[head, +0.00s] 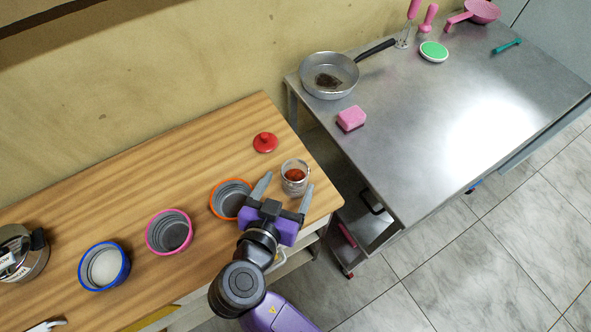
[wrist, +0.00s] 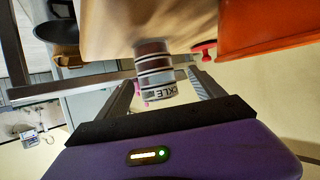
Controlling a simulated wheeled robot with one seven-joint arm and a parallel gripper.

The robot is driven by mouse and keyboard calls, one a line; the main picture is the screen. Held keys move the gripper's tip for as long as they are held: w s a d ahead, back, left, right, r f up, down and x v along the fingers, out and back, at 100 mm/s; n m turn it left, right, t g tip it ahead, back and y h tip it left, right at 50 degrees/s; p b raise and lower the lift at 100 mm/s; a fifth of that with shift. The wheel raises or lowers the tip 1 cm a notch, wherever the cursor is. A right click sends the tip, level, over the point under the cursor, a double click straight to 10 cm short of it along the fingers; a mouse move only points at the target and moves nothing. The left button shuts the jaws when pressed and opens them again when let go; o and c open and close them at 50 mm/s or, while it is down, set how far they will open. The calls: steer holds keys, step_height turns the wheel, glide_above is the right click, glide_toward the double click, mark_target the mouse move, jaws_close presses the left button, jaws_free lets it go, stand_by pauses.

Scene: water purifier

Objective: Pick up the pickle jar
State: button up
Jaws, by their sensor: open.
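The pickle jar (head: 294,172) stands upright near the right end of the wooden table, with red-brown contents showing through its top. In the wrist view the jar (wrist: 154,66) shows a white label with the letters "KLE". My gripper (head: 288,181) is open, with its two grey fingers pointing at the jar. In the wrist view the jar appears between the fingers of my gripper (wrist: 163,82), near the tips. I cannot tell whether either finger touches it. A red knobbed lid (head: 265,142) lies behind the jar; it also shows in the wrist view (wrist: 205,46).
The wooden table (head: 190,170) also holds an orange-rimmed container (head: 230,187) close left of my gripper, a pink-rimmed one (head: 169,217) and a blue-rimmed one (head: 104,250). A metal table (head: 430,130) with a pan (head: 329,62) and pink sponge (head: 350,118) stands to the right.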

mark_target(299, 170)
steer(key=shift+d+p+x, duration=0.15)
steer(key=shift+p+x, duration=0.25)
steer(key=shift+x, duration=1.4)
steer(key=shift+d+p+x, duration=0.2)
steer(key=shift+p+x, duration=0.2)
steer(key=shift+x, duration=1.35)
steer(key=shift+s, duration=0.15)
steer(key=c, duration=1.6)
steer(key=shift+c, duration=0.2)
steer(key=shift+r, duration=0.15)
step_height(299, 170, up, 20)
steer(key=shift+b, duration=0.3)
